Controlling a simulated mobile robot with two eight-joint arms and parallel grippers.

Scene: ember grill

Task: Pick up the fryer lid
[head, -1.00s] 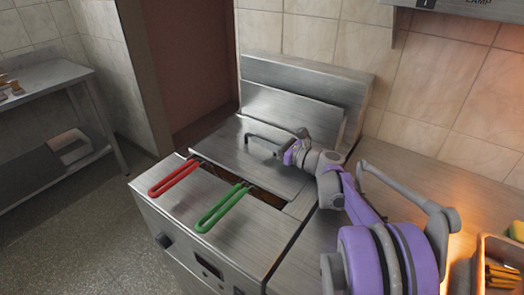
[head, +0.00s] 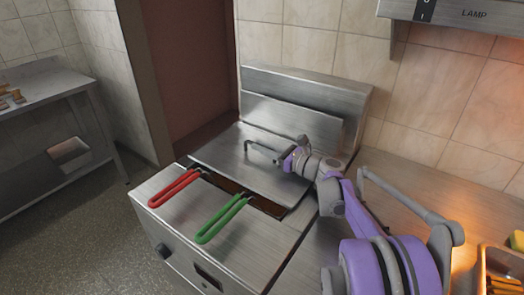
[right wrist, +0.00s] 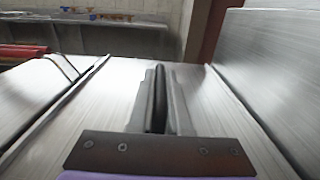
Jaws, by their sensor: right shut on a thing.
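The fryer lid (head: 235,165) is a flat steel plate with a dark bar handle (head: 262,149), lying over the back part of the fryer. My right gripper (head: 292,160) is at the right end of this handle, shut on it. In the right wrist view, my right gripper's fingers (right wrist: 155,100) close around the dark handle, with the lid's steel surface (right wrist: 105,105) around them. I cannot tell whether the lid is resting or slightly raised. My left gripper is not in view.
A red basket handle (head: 172,188) and a green one (head: 222,219) lie at the fryer's front, by a dark open strip. A raised steel back panel (head: 305,95) stands behind. A counter with a yellow-lit tray (head: 483,268) is at the right. A steel shelf (head: 50,90) stands left.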

